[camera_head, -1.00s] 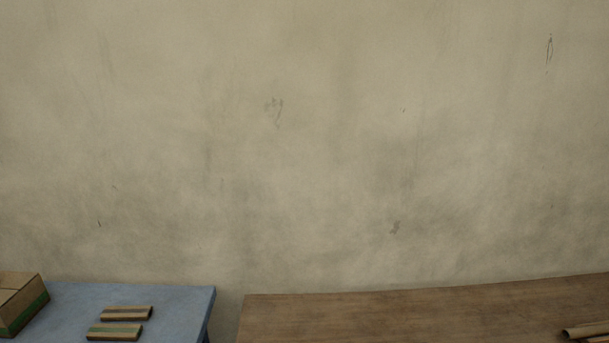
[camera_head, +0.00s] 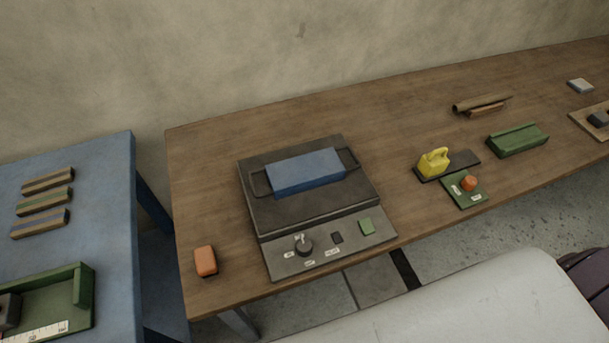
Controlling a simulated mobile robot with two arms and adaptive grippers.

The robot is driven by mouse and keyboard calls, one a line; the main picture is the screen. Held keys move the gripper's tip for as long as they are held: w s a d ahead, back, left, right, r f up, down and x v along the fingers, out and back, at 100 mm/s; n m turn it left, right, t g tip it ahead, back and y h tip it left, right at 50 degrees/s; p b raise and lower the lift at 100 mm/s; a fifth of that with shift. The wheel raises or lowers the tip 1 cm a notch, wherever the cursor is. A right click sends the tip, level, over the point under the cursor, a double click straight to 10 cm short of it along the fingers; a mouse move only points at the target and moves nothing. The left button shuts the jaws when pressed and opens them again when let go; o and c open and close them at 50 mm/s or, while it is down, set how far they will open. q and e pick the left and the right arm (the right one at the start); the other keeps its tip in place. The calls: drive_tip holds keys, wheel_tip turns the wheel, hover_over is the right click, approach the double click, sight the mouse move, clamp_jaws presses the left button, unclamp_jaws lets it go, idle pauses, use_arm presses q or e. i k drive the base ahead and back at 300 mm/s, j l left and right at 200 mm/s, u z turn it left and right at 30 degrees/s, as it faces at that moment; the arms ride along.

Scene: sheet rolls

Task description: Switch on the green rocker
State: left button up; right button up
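A grey control panel (camera_head: 327,256) runs along the front of a dark machine (camera_head: 262,205) on the wooden table. A small green square piece (camera_head: 367,226), which looks like the green rocker, sits near the panel's right end. To its left are a small dark switch (camera_head: 337,238) and a dark round knob (camera_head: 304,246) with a pale mark. Small white labels lie below them, too small to read. I cannot tell which way the green piece is tipped. Neither of my grippers is in view.
A blue block (camera_head: 306,171) lies on the machine between two handles. An orange block (camera_head: 205,261) is left of the panel. Right stand a yellow jug-like piece (camera_head: 433,162), a green plate with an orange knob (camera_head: 469,184) and a green tray (camera_head: 518,141). A blue table (camera_head: 110,190) stands left.

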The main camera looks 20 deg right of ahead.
sight(367, 226)
drive_tip(key=l+z, duration=0.15)
drive_tip(key=z, duration=0.3)
drive_tip(key=k+l+z, duration=0.1)
drive_tip(key=z, duration=0.4)
